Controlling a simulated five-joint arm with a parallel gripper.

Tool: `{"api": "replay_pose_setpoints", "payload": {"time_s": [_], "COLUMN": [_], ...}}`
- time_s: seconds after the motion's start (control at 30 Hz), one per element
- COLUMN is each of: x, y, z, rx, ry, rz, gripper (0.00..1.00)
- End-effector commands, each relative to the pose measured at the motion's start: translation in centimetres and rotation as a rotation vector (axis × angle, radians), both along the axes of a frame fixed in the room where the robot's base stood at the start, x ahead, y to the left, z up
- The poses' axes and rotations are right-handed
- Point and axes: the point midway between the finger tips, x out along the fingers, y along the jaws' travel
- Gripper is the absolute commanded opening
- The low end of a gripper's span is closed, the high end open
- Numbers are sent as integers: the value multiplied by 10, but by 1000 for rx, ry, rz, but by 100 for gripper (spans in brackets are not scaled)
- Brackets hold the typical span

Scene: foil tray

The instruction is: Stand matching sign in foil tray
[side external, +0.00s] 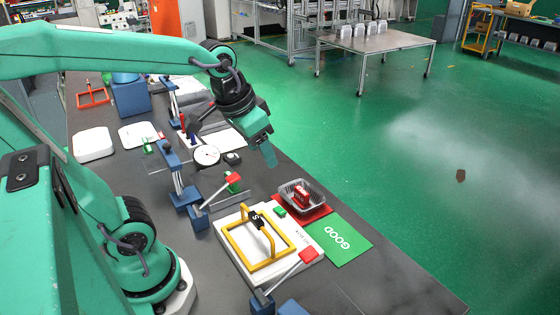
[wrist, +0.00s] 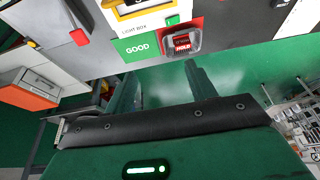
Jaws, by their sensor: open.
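The clear-grey foil tray (side external: 322,204) sits on a red mat (side external: 312,216) beside the light box. A red sign (side external: 301,195) is inside the tray. In the wrist view, the tray (wrist: 195,35) holds the red sign (wrist: 182,43), which reads HOLD and appears upright. A green mat (side external: 340,241) marked GOOD lies beside the red mat. My gripper (side external: 265,155) is high above the bench, behind and left of the tray, apart from it. In the wrist view, my gripper's two fingers (wrist: 160,88) are spread with nothing between them.
The white light box (side external: 292,240) has a yellow handle frame (side external: 258,238) and a small green block (side external: 280,211) on its edge. Red-topped clamps stand around it. A dial gauge (side external: 207,156) stands farther back. The bench's right edge drops to green floor.

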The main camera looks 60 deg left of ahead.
Motion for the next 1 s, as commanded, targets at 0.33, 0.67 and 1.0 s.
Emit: {"api": "replay_pose_setpoints", "payload": {"time_s": [0.33,0.67,1.0], "x": [-46,-53,-53], "y": [-11,-12,-12], "z": [-2,-4,-4], "rx": [-13,-16,-15], "ry": [-106,-122,-121], "rz": [-4,-4,-4], "gripper": [56,56,56]}}
